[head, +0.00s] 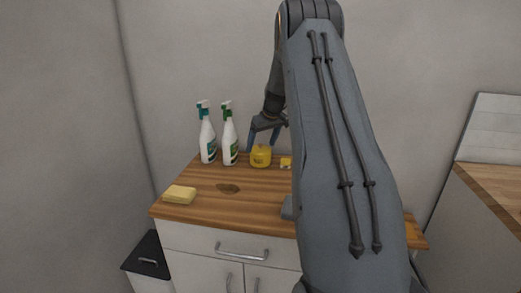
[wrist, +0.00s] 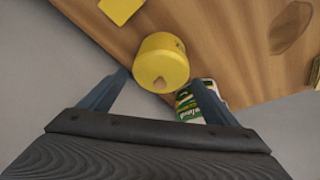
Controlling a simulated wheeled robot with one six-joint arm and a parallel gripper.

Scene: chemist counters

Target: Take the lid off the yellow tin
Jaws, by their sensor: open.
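The yellow tin (head: 260,158) stands on the wooden counter top, right of two spray bottles. In the wrist view the tin (wrist: 165,52) is upper centre, its round yellow top towards the camera with a small tan knob or mark on it. The top looks closed; the seam between lid and tin is hard to make out. My gripper (wrist: 160,79) is open and empty, its blue-grey fingers apart on either side of the tin's near edge. In the head view my gripper (head: 265,133) is just above the tin; contact cannot be told.
Two white spray bottles (head: 208,140) (head: 230,142) stand close left of the tin; one bottle (wrist: 198,103) shows beside my right finger. A small yellow item (head: 286,163) lies right of the tin. A dark stain (head: 228,188) and yellow sponge (head: 180,194) are nearer the front left.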

